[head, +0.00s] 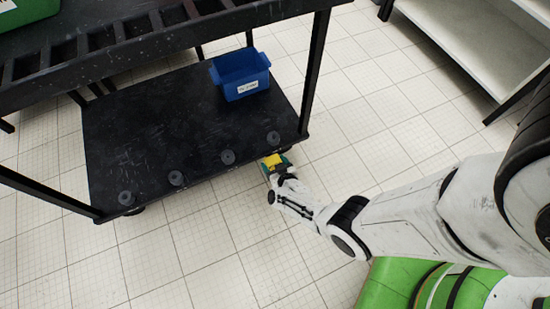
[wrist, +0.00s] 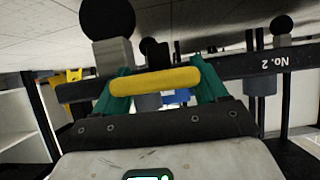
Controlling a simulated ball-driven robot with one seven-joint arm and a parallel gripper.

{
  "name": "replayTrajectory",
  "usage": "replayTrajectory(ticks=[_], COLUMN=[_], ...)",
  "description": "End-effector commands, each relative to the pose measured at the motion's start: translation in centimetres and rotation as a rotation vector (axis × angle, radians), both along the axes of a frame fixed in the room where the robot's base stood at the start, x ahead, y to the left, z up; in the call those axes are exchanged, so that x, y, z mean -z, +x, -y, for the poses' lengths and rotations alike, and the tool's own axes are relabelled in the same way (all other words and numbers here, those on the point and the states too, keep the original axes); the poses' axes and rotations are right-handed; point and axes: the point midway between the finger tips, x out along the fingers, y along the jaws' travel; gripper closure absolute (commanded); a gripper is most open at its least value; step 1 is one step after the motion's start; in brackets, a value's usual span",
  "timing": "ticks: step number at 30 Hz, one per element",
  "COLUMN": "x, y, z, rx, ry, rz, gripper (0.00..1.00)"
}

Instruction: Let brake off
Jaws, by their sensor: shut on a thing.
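My gripper (head: 279,166) is low at the front right corner of the black cart (head: 150,130), just outside the lower shelf's edge. In the wrist view, which is upside down, its two teal fingers (wrist: 162,88) are shut on a yellow bar, probably the brake pedal (wrist: 155,80). The bar lies level across the fingers; it also shows as a yellow patch in the head view (head: 271,160). A black ball caster (wrist: 106,17) is close by in the wrist view. Whether the brake is on or off, I cannot tell.
A blue bin (head: 240,78) and several dark round pieces (head: 176,178) are on the lower shelf. More casters (wrist: 283,25) and another yellow piece (wrist: 70,77) show in the wrist view. A white shelf unit (head: 480,45) stands at upper right. The tiled floor in front is clear.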

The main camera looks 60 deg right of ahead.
Motion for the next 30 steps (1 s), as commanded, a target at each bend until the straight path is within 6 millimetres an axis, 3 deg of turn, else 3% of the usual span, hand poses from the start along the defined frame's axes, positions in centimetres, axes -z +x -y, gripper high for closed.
replayTrajectory(ticks=[21, 22, 28, 30], x=[-0.24, -0.24, -0.26, -0.26], y=[0.18, 0.18, 0.21, 0.21], z=[0.11, 0.11, 0.13, 0.13], rx=[-0.001, -0.001, -0.001, -0.001], ry=[0.042, 0.042, 0.041, 0.041], rz=[-0.063, -0.063, -0.063, -0.062], gripper=[0.82, 0.26, 0.07, 0.06])
